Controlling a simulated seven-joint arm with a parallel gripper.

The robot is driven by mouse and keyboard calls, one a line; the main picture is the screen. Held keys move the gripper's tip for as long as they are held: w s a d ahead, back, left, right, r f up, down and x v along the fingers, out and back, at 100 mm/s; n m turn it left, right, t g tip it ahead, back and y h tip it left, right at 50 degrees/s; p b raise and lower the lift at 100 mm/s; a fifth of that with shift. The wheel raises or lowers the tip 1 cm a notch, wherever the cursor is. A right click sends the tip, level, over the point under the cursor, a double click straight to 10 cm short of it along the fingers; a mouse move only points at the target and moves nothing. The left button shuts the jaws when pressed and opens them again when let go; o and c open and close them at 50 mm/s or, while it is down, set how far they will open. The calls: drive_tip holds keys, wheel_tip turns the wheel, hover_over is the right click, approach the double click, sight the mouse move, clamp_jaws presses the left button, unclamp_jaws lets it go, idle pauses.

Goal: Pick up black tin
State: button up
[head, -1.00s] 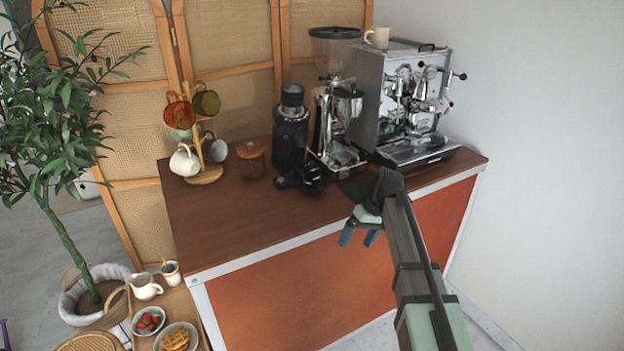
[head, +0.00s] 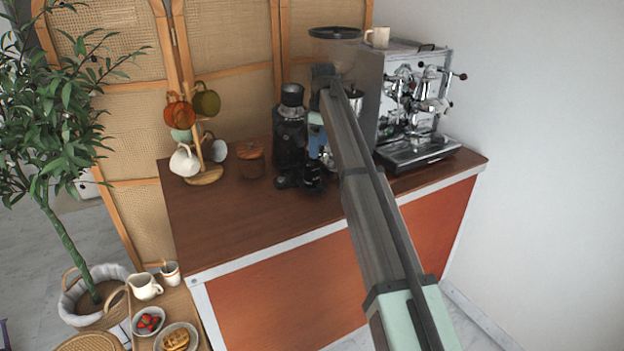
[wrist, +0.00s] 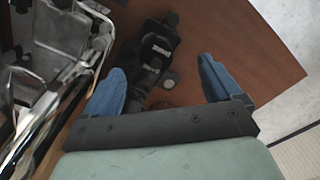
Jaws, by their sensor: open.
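My gripper (head: 318,138) is above and close behind the tin in the head view, partly hidden by my arm. In the wrist view my gripper (wrist: 160,78) is open, its blue fingers apart, with nothing clearly held.
The chrome espresso machine (head: 410,110) stands to the right, close to my arm. A wooden-lidded jar (head: 250,160) and a mug tree (head: 205,165) stand to the left. The counter's front left (head: 230,225) is clear.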

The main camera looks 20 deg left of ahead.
sight(312, 167)
drive_tip(key=shift+w+a+r+n, duration=0.4)
drive_tip(key=shift+w+a+r, duration=0.2)
drive_tip(key=shift+a+r, duration=0.3)
wheel_tip(312, 167, down, 8)
drive_tip(key=shift+f, duration=0.2)
drive_tip(key=shift+s+a+f, duration=0.1)
drive_tip(key=shift+a+f, duration=0.05)
drive_tip(key=shift+f, duration=1.2)
drive_tip(key=shift+s+a+f, duration=0.1)
drive_tip(key=shift+a+f, duration=0.05)
drive_tip(key=shift+f, duration=1.15)
drive_tip(key=shift+c, duration=0.4)
drive_tip(key=c, duration=1.1)
drive_tip(key=shift+r, duration=0.1)
drive_tip(key=shift+c, duration=0.2)
